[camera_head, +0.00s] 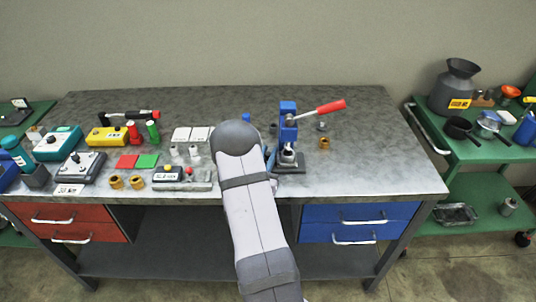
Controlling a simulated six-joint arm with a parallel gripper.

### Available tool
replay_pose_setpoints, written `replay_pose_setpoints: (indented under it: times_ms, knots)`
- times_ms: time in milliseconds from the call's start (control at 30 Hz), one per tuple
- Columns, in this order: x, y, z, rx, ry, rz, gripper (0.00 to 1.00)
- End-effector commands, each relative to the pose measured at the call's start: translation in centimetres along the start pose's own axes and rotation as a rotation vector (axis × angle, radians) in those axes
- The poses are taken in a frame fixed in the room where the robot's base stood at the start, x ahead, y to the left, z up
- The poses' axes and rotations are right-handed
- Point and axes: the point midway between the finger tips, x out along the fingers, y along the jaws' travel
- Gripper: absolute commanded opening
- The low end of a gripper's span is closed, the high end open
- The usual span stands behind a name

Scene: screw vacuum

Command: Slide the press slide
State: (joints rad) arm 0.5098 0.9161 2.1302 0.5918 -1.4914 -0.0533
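A small blue lever press (288,128) stands upright on the metal workbench (350,165), right of the middle. Its red-handled lever (331,106) points to the right and slightly up. A grey rounded part (288,156) sits low on the press's dark base. I cannot make out the press slide separately at this size. My own arm reaches up from the bottom, with its grey rounded joint just left of the press.
Left of my arm are a yellow box (107,136), red and green cylinders, red (127,161) and green (147,161) pads and brass rings. Small brass (324,143) and grey pieces lie right of the press. The bench's right side is clear. A green cart (480,152) stands at right.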

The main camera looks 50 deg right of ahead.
Motion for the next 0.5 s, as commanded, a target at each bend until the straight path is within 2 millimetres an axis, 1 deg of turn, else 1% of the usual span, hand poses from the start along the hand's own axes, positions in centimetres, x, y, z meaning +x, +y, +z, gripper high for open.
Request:
replay_pose_setpoints:
  times_ms: [167, 400, 500]
  knots:
    - [-0.1, -0.2, 0.0, 0.0, 0.001, -0.001, 0.0]
    - [-0.9, -3.1, 0.1, 0.002, 0.003, -0.005, 0.0]
    - [-1.1, -3.6, 0.0, 0.001, 0.002, -0.003, 0.0]
